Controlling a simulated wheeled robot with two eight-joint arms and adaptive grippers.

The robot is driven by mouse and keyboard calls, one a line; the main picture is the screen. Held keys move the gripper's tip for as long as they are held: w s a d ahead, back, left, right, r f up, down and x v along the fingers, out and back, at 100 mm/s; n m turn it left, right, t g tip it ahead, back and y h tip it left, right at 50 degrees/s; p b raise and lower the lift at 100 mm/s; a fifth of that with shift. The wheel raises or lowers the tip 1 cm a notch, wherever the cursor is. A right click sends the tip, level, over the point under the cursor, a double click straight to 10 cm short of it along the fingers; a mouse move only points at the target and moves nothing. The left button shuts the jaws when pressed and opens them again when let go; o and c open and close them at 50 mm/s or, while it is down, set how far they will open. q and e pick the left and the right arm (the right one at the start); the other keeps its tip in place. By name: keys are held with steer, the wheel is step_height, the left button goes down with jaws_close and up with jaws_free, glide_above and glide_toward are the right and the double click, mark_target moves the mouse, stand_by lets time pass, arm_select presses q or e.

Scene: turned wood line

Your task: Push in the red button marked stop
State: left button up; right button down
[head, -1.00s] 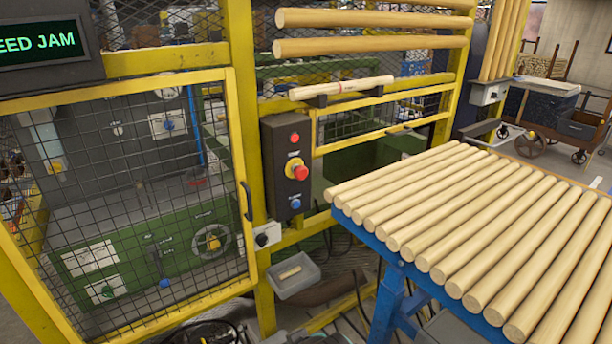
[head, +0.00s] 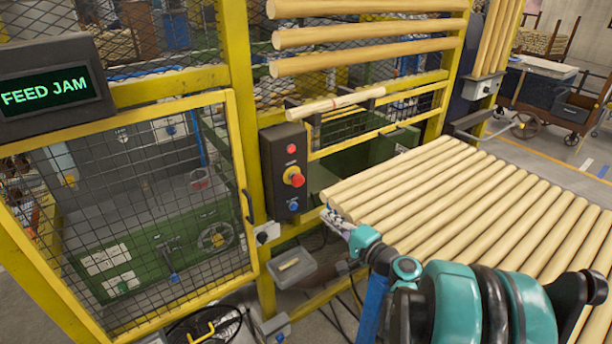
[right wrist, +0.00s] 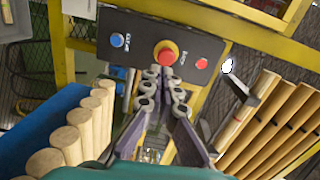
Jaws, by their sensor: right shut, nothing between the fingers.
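The red stop button (head: 296,180) is a mushroom knob on a yellow collar, in the middle of a dark control box (head: 271,165) on a yellow post. In the right wrist view the red button (right wrist: 166,53) is at top centre, and its label is too small to read surely. My right gripper (head: 326,213) is shut and empty, below and to the right of the button in the head view, with a gap between. In the right wrist view its fingertips (right wrist: 164,73) point at the button, just below it. My left gripper is not in view.
A small red light (head: 291,148) is above the button and a blue button (head: 294,206) below it. A rack of wooden rods (head: 450,200) lies at the right, under my right arm. A mesh door (head: 140,220) with a yellow frame is at left. A display (head: 45,92) reads FEED JAM.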

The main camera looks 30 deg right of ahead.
steer(key=shift+s+d+r+m+t+h, duration=0.15)
steer(key=shift+d+r+m, duration=0.1)
steer(key=shift+d, duration=0.2)
steer(key=shift+s+d+r+m+t+h, duration=0.15)
steer(key=shift+d+r+m, duration=0.1)
steer(key=shift+d, duration=0.2)
steer(key=b, duration=0.2)
glide_toward(300, 183)
steer(key=w, duration=0.6)
steer(key=shift+w+a+r, duration=0.1)
steer(key=shift+w+a, duration=0.15)
steer(key=shift+w, duration=0.15)
steer(key=shift+w+a, duration=0.1)
steer(key=shift+w, duration=0.9)
steer(key=shift+s, duration=0.15)
